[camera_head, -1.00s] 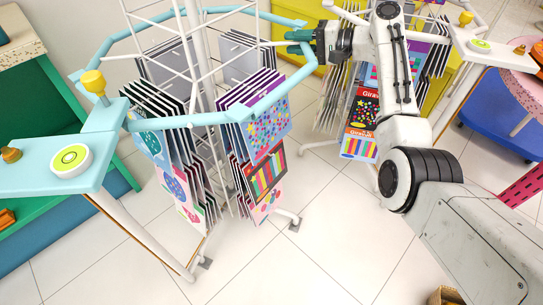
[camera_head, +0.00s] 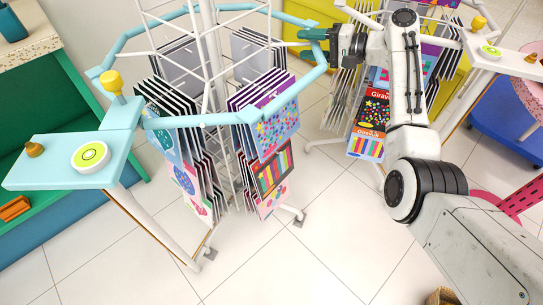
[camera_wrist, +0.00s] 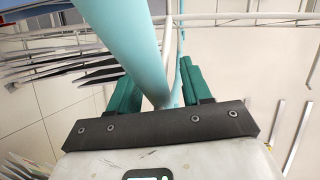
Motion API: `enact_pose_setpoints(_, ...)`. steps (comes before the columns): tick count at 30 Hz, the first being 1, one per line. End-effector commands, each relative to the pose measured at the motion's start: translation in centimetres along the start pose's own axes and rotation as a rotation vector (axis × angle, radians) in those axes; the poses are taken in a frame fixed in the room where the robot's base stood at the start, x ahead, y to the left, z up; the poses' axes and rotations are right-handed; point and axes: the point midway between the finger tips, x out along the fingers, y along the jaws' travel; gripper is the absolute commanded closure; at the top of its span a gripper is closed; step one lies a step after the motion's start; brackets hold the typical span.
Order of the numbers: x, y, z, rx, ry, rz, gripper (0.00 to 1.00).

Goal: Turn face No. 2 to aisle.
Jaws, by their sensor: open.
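The card rack has a pale blue many-sided ring (camera_head: 190,122) around a white wire frame, with greeting cards (camera_head: 270,130) hanging in its pockets. I can read no face numbers on it. My gripper (camera_head: 305,34) is at the ring's far right part in the head view. In the wrist view, its two green fingers (camera_wrist: 158,70) stand apart, with a pale blue bar (camera_wrist: 132,42) running between them. I cannot tell whether either finger touches the bar. The bar partly hides the left finger.
A pale blue shelf (camera_head: 50,165) with a yellow knob (camera_head: 112,82) and a green-white disc (camera_head: 90,157) stands at the rack's left front. A second card rack (camera_head: 368,125) stands close behind my arm. A green counter (camera_head: 60,100) is at left. Tiled floor (camera_head: 300,265) in front is clear.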

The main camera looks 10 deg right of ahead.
Motion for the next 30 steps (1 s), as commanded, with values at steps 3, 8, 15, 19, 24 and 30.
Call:
enact_pose_setpoints(3, -0.6, -0.5, 0.5, 0.002, 0.0, 0.0, 0.52)
enact_pose_setpoints(8, -1.2, -0.6, 1.2, 0.001, 0.0, 0.001, 0.52)
enact_pose_setpoints(15, -2.3, -0.7, 2.3, 0.0, 0.0, 0.001, 0.52)
enact_pose_setpoints(19, -2.9, -0.8, 2.8, 0.0, 0.001, 0.001, 0.52)
enact_pose_setpoints(24, -3.2, -0.7, 3.3, 0.0, 0.001, 0.001, 0.52)
enact_pose_setpoints(30, -3.2, -0.5, 3.3, -0.001, 0.001, 0.001, 0.52)
